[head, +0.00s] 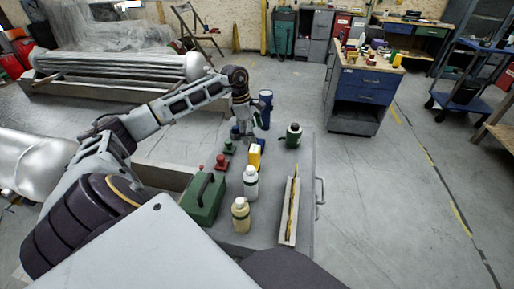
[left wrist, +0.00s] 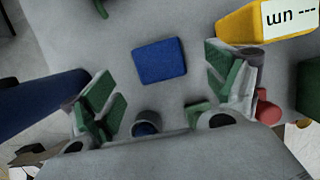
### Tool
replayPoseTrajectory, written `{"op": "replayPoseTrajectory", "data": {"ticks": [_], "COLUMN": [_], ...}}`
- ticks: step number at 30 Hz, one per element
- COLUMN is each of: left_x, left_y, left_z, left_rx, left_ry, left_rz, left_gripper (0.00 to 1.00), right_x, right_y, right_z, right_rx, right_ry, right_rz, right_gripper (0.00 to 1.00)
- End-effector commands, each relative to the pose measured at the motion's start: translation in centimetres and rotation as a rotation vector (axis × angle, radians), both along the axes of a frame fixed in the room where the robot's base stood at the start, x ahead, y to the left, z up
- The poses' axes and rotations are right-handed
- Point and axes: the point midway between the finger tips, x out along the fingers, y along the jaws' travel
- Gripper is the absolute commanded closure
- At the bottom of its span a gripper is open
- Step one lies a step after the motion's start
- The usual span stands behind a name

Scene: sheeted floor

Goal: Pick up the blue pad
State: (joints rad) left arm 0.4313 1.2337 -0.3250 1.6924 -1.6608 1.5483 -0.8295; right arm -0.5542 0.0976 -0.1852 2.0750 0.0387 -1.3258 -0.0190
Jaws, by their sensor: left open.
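The blue pad (left wrist: 160,60) lies flat on the grey table top in the left wrist view, a small rounded square. My left gripper (left wrist: 163,88) is open, with green-padded fingers apart on the left and right of the picture. The pad shows between and slightly beyond the fingers, and nothing is held. In the head view my left gripper (head: 243,130) hangs over the far part of the table. A patch of blue shows near it behind the yellow box, but I cannot tell if it is the pad. My right gripper is not in view.
Close by are a yellow box (head: 254,157), a blue cylinder (head: 265,105), a dark green bottle (head: 292,136) and red and green pieces. Nearer stand a green toolbox (head: 205,196), two bottles and a long narrow tray (head: 284,234).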

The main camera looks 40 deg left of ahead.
Motion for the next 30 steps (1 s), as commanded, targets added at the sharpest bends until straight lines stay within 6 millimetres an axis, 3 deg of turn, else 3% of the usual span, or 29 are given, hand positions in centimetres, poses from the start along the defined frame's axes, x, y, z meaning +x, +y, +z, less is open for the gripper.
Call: {"op": "replayPoseTrajectory", "data": {"ticks": [14,20,30], "left_x": [0.1,0.3,0.7], "left_y": [-0.1,-0.3,-0.8], "left_z": [-0.5,-2.0,-5.2], "left_rx": [-0.001,-0.002,-0.001], "left_ry": [0.000,0.000,0.000], "left_rz": [0.000,0.001,0.001], "left_gripper": [0.12,0.12,0.12], "right_x": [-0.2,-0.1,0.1], "right_y": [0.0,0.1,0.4], "right_z": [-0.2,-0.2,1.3], "right_rx": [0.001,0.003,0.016], "right_ry": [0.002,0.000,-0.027], "right_rz": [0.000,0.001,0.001], "right_gripper": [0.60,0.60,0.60]}}
